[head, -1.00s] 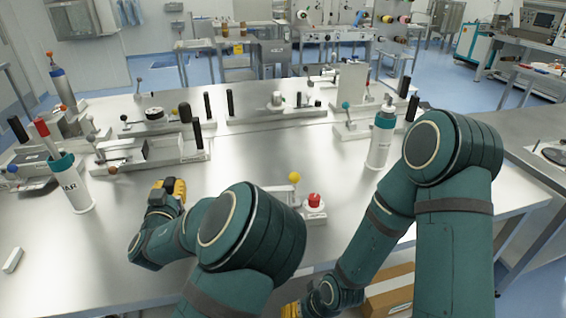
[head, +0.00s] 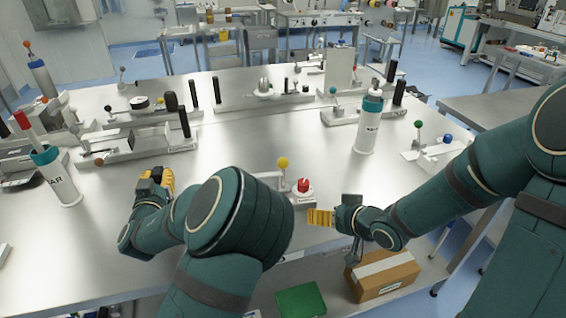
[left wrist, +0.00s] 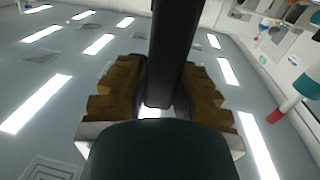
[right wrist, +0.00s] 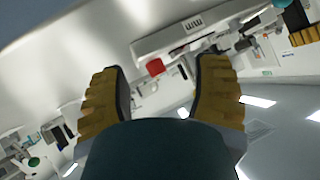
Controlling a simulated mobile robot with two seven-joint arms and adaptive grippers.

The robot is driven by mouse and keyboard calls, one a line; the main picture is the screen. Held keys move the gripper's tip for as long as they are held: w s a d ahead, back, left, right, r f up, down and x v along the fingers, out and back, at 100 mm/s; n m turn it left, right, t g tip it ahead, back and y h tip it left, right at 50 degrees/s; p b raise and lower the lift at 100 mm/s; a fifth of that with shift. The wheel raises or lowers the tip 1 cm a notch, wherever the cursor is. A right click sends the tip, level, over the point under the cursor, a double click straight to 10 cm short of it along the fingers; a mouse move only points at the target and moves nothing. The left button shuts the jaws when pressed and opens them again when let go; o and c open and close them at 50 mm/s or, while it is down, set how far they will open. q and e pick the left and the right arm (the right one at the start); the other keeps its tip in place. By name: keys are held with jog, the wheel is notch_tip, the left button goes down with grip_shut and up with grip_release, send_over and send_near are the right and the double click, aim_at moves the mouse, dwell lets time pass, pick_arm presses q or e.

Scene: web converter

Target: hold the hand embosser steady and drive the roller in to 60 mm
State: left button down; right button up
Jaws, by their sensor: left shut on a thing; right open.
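My left gripper (head: 158,180) is at the left-middle of the table. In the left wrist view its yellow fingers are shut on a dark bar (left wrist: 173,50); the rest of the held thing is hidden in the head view. My right gripper (head: 320,217) is open and empty at the table's front edge, just right of and below a small unit with a red button (head: 304,186) and a yellow-ball lever (head: 283,163). A red part (right wrist: 156,66) shows beyond its open fingers in the right wrist view. I cannot tell which fixture is the embosser or see its roller clearly.
A fixture with black handles (head: 135,146) stands behind my left gripper; more fixtures line the back. White bottles stand left (head: 62,185) and right (head: 369,125). A cardboard box (head: 383,277) and green item (head: 301,300) are below the front edge. The table's middle is clear.

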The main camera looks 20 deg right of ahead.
aim_at(287, 166)
jog(key=w+a+r+n+t+y, duration=0.2)
jog(key=w+r+n+t+y, duration=0.2)
jog(key=w+r+t, duration=0.15)
jog(key=shift+m, duration=0.3)
jog(key=x, duration=0.7)
jog(key=r+x, duration=0.1)
jog(key=x, duration=0.2)
jog(key=shift+w, duration=0.3)
